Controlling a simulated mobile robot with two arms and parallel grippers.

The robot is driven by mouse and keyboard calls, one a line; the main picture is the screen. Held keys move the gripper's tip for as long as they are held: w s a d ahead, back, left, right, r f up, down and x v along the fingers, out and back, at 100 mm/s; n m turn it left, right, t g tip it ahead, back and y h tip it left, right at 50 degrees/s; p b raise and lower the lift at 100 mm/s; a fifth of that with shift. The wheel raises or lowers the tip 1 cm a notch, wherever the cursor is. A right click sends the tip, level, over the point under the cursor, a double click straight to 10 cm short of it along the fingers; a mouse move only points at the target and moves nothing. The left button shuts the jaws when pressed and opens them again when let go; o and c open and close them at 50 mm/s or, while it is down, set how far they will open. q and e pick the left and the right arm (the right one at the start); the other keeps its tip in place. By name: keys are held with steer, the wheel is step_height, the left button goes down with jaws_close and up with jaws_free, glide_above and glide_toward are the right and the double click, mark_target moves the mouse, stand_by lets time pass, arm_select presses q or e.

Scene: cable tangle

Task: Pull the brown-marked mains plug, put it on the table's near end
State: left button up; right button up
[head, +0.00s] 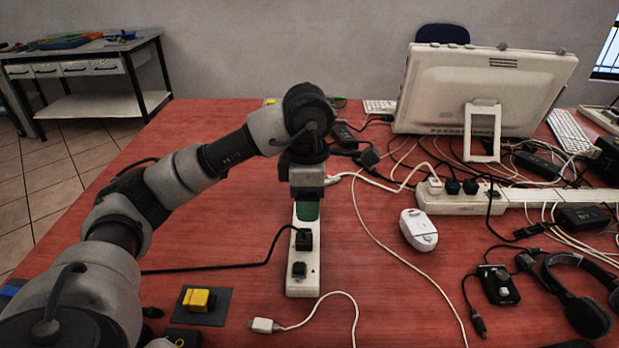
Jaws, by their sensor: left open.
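A white power strip (303,284) lies lengthwise on the red table, in the middle of the head view. A black plug (304,240) sits in it, its black cable running off left. A smaller black piece (299,269) sits nearer on the strip, and a dark green piece (306,211) farther along. I cannot make out a brown mark on any plug. My left gripper (307,190) is open and points down over the strip's far part, beyond the black plug. Its fingertips and what lies beneath are largely hidden. My right gripper is not in view.
A second white strip (525,198) with several plugs lies at right, below a monitor (484,88). A white mouse (418,230), headphones (577,290) and loose cables crowd the right. A yellow block (199,299) sits on a dark pad at near left.

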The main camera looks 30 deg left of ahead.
mark_target(307, 237)
arm_select(q)
steer(key=shift+w+a+f, duration=0.1)
steer(key=shift+a+f, duration=0.1)
steer(key=shift+f, duration=0.05)
step_height(307, 237, down, 10)
steer(key=shift+d+b, duration=0.1)
steer(key=shift+b, duration=0.5)
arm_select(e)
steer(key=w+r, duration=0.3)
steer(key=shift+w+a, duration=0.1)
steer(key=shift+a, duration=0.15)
arm_select(q)
steer(key=shift+c, duration=0.4)
jaws_close()
